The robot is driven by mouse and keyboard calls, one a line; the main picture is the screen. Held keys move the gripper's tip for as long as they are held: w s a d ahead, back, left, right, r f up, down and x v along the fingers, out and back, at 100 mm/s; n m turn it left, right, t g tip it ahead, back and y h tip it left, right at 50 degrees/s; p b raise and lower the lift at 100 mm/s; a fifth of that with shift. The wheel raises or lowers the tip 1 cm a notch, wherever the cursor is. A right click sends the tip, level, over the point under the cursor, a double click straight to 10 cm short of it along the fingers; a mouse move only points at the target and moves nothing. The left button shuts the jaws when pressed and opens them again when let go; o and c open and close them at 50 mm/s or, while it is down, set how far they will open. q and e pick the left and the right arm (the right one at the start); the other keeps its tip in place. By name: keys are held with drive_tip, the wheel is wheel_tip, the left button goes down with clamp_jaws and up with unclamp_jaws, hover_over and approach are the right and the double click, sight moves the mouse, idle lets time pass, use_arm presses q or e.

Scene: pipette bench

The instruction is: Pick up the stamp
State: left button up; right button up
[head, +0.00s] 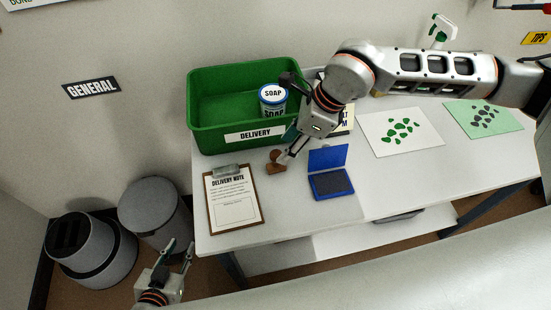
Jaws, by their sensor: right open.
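The stamp (274,162) is a small brown wooden piece on the white table, between the clipboard and the blue ink pad. My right gripper (286,157) reaches down from the upper right and its fingertips are right at the stamp. Its jaws are open; whether they touch the stamp I cannot tell. My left gripper (178,253) is low in the picture, in front of the table and away from it, with its two fingers apart and nothing between them.
A green delivery bin (205,127) with a soap tub (273,94) stands behind the stamp. A clipboard (233,217) lies left, an open blue ink pad (331,184) right. Picture sheets (377,142) lie further right. Grey bins (150,215) stand on the floor left.

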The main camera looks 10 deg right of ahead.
sight(278, 153)
drive_tip(key=shift+a+p+x, duration=0.2)
drive_tip(key=shift+p+x, duration=0.05)
drive_tip(key=shift+x, duration=1.05)
drive_tip(key=shift+a+p+x, duration=0.15)
drive_tip(key=shift+p+x, duration=0.1)
drive_tip(key=shift+x, duration=1.1)
drive_tip(key=shift+w+r, duration=0.1)
drive_tip(key=shift+r, duration=0.1)
drive_tip(key=c, duration=1.2)
